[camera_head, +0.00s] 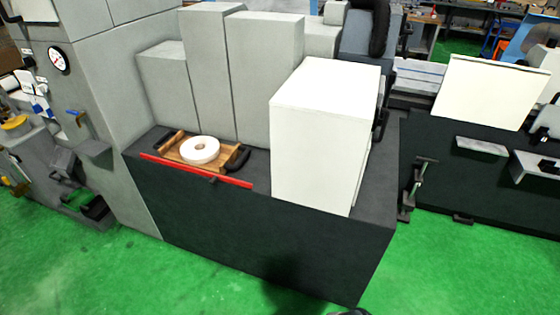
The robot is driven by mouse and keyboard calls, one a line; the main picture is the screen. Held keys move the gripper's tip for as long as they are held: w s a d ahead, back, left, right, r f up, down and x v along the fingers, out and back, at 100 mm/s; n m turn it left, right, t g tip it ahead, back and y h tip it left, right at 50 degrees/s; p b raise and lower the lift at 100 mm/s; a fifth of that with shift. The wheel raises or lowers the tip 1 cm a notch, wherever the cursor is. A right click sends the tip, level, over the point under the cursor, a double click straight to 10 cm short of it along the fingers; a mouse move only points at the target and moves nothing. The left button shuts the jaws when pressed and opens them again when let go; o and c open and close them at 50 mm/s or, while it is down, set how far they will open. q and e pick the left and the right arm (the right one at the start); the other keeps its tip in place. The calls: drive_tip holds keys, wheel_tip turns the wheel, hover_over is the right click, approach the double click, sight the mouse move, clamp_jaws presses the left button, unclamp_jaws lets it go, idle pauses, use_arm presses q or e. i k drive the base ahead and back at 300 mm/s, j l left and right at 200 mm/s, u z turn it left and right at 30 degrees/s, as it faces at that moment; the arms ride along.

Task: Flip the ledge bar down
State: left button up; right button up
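A long thin red bar (193,170), which looks like the ledge bar, runs along the front top edge of the dark machine base (250,240). A small dark knob shows near its middle. Whether the bar stands up or is folded down is hard to tell at this size. Behind it, a wooden tray (172,151) holds a white disc (200,150) with a hole in its centre. Neither of my grippers shows clearly. A small dark shape at the bottom edge cannot be made out.
A large white box-shaped cover (315,145) stands right of the tray. Tall grey cabinets (209,75) stand behind. A grey panel with a gauge (59,61) is at left. The green floor (150,285) in front is clear. Another machine (475,165) stands at right.

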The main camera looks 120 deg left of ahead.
sight(215, 177)
drive_tip(key=u, duration=4.6)
